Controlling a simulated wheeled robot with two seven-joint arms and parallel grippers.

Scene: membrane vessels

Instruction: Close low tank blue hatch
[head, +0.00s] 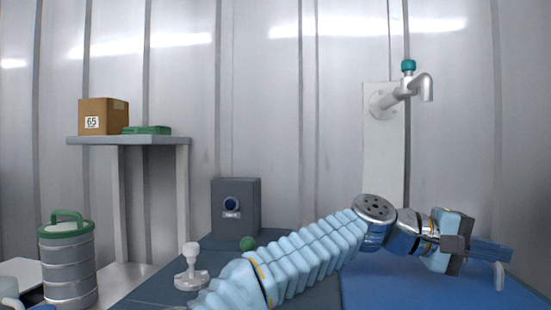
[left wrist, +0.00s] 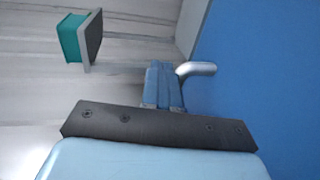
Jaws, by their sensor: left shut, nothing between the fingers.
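The blue hatch (head: 400,290) shows as a broad blue panel at the lower right of the head view. It fills the right side of the left wrist view (left wrist: 270,90). A bent silver handle (head: 499,276) is at its far right part; it also shows in the left wrist view (left wrist: 198,68). My left gripper (head: 492,251) is shut and empty, its blue fingers just above the handle. In the left wrist view the fingertips (left wrist: 163,78) are beside the handle; whether they touch it I cannot tell. My arm hides part of the panel. My right gripper is not in view.
A silver tap (head: 405,88) with a teal knob is on the wall panel above. A steel canister (head: 68,265) stands far left.

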